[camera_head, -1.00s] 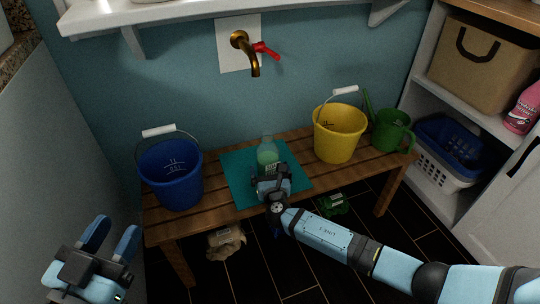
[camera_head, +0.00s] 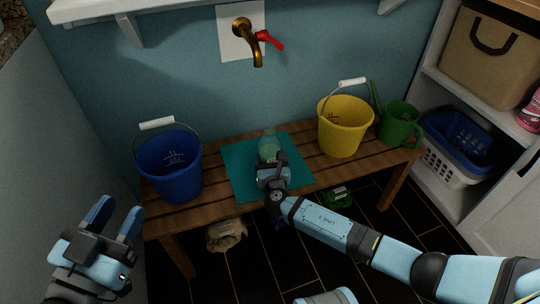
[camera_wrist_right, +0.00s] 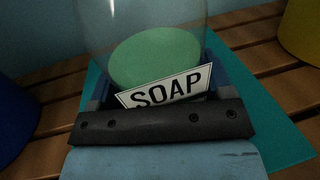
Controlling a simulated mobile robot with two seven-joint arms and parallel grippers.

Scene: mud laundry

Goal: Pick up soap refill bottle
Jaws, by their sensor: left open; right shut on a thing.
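The soap refill bottle (camera_head: 268,148) is clear with green liquid inside. It stands on a teal mat (camera_head: 236,178) on the wooden bench. My right gripper (camera_head: 271,170) is at the bottle's near side, its jaws shut on it. In the right wrist view the bottle (camera_wrist_right: 150,60) rises between the fingers, with a white "SOAP" label tilted in front; the gripper body hides its lower part. I cannot tell whether its base touches the mat. My left gripper (camera_head: 112,226) is open and empty at the lower left, away from the bench.
A blue bucket (camera_head: 172,168) stands on the bench's left end. A yellow bucket (camera_head: 343,127) and green watering can (camera_head: 397,124) stand on its right. A brass tap (camera_head: 248,38) with a red handle is above. A shelf unit is at right.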

